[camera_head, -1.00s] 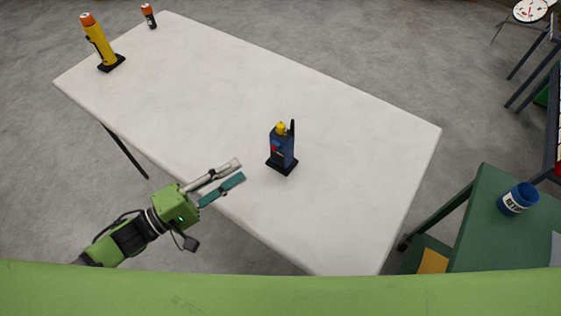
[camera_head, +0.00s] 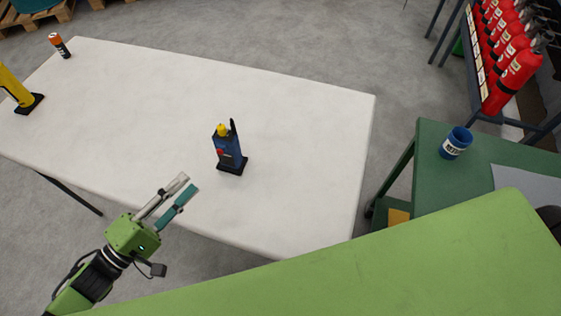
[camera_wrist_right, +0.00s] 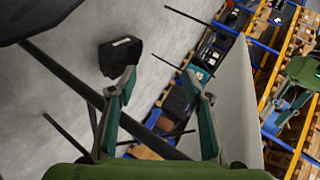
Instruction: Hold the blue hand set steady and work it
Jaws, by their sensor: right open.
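The blue hand set (camera_head: 231,158) stands upright on a small black base on the white table (camera_head: 290,110). It has a yellow knob on top, a red button on its side and a black antenna. My left gripper (camera_head: 183,187) is open and empty, to the left of the hand set and lower in the head view, apart from it. My right gripper (camera_wrist_right: 163,88) shows in the right wrist view, open with nothing between its fingers. The hand set cannot be made out in that view.
A yellow torch (camera_head: 16,88) and an orange-topped battery (camera_head: 60,45) stand on the table's far left. Red extinguishers (camera_head: 512,75) hang at upper right. The tabletop around the hand set is clear.

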